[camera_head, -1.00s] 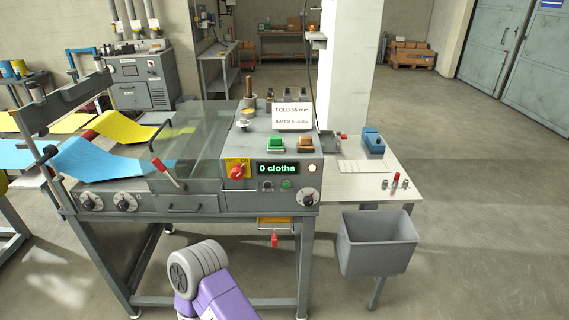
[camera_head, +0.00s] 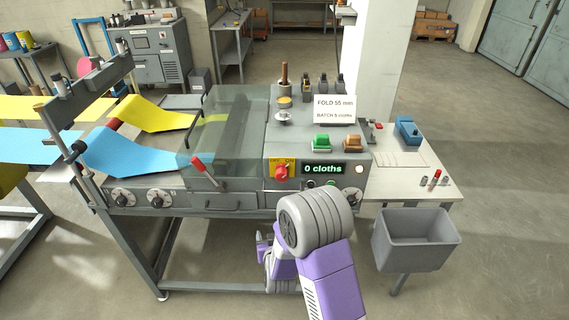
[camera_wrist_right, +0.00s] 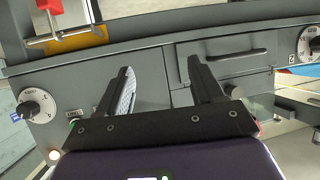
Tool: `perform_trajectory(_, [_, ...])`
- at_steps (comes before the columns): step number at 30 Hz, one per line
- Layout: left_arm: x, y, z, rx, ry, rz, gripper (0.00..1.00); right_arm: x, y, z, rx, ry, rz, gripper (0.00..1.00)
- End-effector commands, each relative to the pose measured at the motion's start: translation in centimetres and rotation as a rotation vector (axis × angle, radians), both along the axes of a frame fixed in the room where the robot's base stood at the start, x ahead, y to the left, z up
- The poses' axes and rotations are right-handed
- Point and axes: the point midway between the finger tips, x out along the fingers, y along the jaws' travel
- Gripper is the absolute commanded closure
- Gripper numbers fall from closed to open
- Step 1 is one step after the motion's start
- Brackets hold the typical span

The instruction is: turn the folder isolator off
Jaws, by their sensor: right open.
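A red rotary switch (camera_head: 281,172) on a yellow plate sits on the folder's front panel, left of the display. A red handle (camera_wrist_right: 50,7) on a yellow plate (camera_wrist_right: 76,40) shows at the upper left of the right wrist view. In the head view my own arm hides the area under the panel. My right gripper (camera_wrist_right: 162,82) is open and empty, its two fingers apart in front of the machine's grey front. In the head view it is low before the front panel, largely hidden behind my arm. My left gripper is out of view.
The folder's front has a drawer (camera_wrist_right: 222,57) and knobs (camera_head: 124,197). The display (camera_head: 323,169) reads 0 cloths. A lever with a red grip (camera_head: 198,163) stands by the clear cover. A grey bin (camera_head: 416,240) hangs at the right side table (camera_head: 440,188).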

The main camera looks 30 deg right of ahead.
Motion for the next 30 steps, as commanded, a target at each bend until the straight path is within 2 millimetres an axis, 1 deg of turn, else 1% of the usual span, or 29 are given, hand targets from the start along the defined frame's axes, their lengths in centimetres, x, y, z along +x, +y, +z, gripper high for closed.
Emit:
perform_trajectory(1, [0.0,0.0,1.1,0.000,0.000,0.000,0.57,1.0,-1.2,4.9,-0.054,-0.108,-0.038,0.33])
perform_trajectory(3, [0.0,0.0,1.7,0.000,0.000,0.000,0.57,1.6,-2.7,9.5,-0.115,-0.226,-0.090,0.33])
perform_trajectory(6, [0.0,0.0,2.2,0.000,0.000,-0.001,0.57,1.8,-4.1,13.9,-0.173,-0.337,-0.144,0.33])
perform_trajectory(8, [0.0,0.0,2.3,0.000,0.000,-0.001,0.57,1.8,-4.6,15.3,-0.193,-0.373,-0.165,0.33])
perform_trajectory(9, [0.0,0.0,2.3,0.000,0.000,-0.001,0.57,1.8,-4.9,15.8,-0.200,-0.386,-0.173,0.33])
perform_trajectory(11, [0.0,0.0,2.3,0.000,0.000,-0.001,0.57,2.2,-5.2,16.2,-0.206,-0.397,-0.179,0.33])
perform_trajectory(22, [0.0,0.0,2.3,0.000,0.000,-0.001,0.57,6.8,-8.0,16.0,-0.207,-0.394,-0.176,0.33])
perform_trajectory(27, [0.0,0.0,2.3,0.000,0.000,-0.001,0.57,7.8,-8.7,15.9,-0.206,-0.393,-0.177,0.33])
perform_trajectory(30, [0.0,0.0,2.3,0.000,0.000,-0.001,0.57,8.1,-8.8,16.0,-0.205,-0.393,-0.176,0.33])
